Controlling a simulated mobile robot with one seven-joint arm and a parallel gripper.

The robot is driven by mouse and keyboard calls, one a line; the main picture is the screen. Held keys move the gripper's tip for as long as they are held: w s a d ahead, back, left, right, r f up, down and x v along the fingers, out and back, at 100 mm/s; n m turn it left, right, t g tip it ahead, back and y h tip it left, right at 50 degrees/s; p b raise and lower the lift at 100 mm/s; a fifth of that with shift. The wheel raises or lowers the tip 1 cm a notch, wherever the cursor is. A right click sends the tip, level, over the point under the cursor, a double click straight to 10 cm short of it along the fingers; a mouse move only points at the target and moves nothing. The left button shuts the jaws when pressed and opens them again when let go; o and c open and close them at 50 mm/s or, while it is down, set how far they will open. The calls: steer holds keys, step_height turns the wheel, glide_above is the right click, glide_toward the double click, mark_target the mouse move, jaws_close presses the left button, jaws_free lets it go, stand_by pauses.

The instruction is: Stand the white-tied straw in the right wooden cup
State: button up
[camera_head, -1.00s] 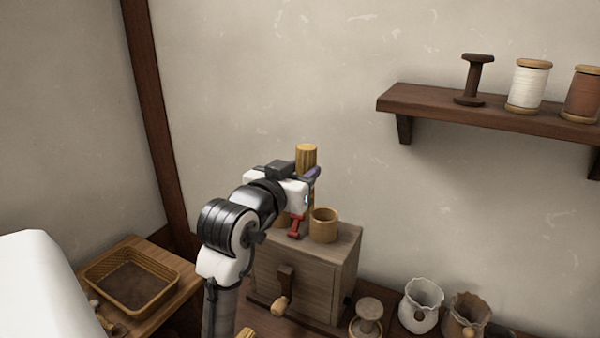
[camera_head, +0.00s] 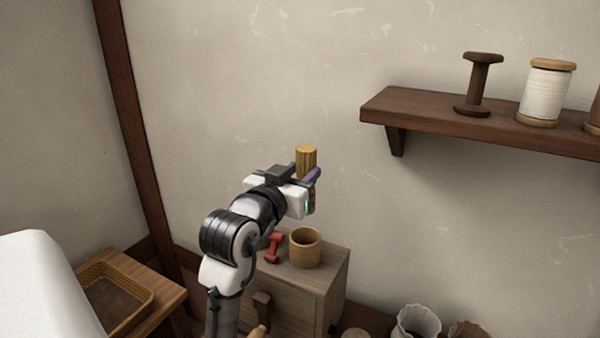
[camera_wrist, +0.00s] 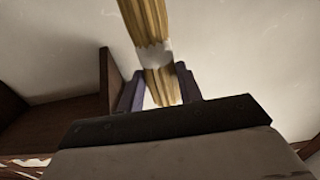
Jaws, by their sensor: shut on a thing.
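My gripper (camera_head: 312,180) is shut on the straw bundle (camera_head: 306,160), whose upper end sticks up above the jaws. In the wrist view the purple fingers (camera_wrist: 158,92) sit on either side of the straw (camera_wrist: 145,20), and its white tie (camera_wrist: 153,56) shows just above them. The bundle looks near upright in the head view. A round wooden cup (camera_head: 305,248) stands on the wooden chest, below the gripper in the picture and apart from it; no straw shows in it.
A red spool-shaped thing (camera_head: 273,247) stands just left of the cup on the chest (camera_head: 300,292). A basket (camera_head: 148,300) is at lower left. A wall shelf (camera_head: 440,112) with spools juts out at upper right. Sacks (camera_head: 418,322) stand at lower right.

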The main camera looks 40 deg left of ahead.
step_height(320, 180, down, 10)
steer(key=b, duration=0.7)
steer(key=shift+f+b, duration=0.15)
steer(key=shift+b, duration=0.2)
steer(key=o, duration=1.1)
steer(key=shift+c, duration=0.2)
